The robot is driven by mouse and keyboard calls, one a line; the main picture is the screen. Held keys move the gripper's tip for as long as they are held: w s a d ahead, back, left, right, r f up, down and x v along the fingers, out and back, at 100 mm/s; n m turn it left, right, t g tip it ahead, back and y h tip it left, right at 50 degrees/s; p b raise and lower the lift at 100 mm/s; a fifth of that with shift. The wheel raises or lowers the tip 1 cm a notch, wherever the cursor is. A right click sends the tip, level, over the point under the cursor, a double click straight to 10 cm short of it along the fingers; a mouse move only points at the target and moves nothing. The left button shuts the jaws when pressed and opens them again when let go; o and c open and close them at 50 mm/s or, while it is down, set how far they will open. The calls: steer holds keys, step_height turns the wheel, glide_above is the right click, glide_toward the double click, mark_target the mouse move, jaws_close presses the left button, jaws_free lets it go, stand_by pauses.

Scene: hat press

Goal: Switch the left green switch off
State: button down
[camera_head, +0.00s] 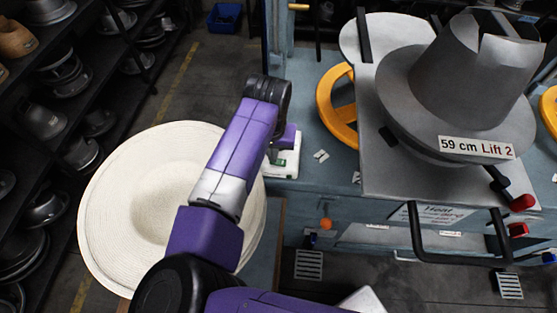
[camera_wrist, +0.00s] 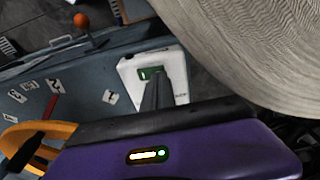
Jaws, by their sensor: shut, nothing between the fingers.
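A white switch box (camera_wrist: 178,66) sits on the blue-grey machine top, with a green switch (camera_wrist: 150,72) in its face. In the head view the white box (camera_head: 286,163) shows beside the straw hat, partly hidden by my arm. My gripper (camera_wrist: 156,77) is shut and empty, its dark fingers reaching over the box with their tips at or very near the green switch. I cannot tell whether they touch it or which way the switch is set. No second green switch is clearly visible.
A large straw hat (camera_head: 110,213) lies left of the box, close to my arm. A yellow handwheel (camera_head: 337,112) and a grey hat-shaped press form (camera_head: 450,85) stand to the right. An orange ball knob (camera_head: 326,224) sticks out at the front. Shelves of hat moulds line the left.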

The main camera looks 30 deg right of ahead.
steer(key=shift+f, duration=0.55)
steer(key=shift+r+p, duration=2.95)
steer(key=shift+r, duration=0.6)
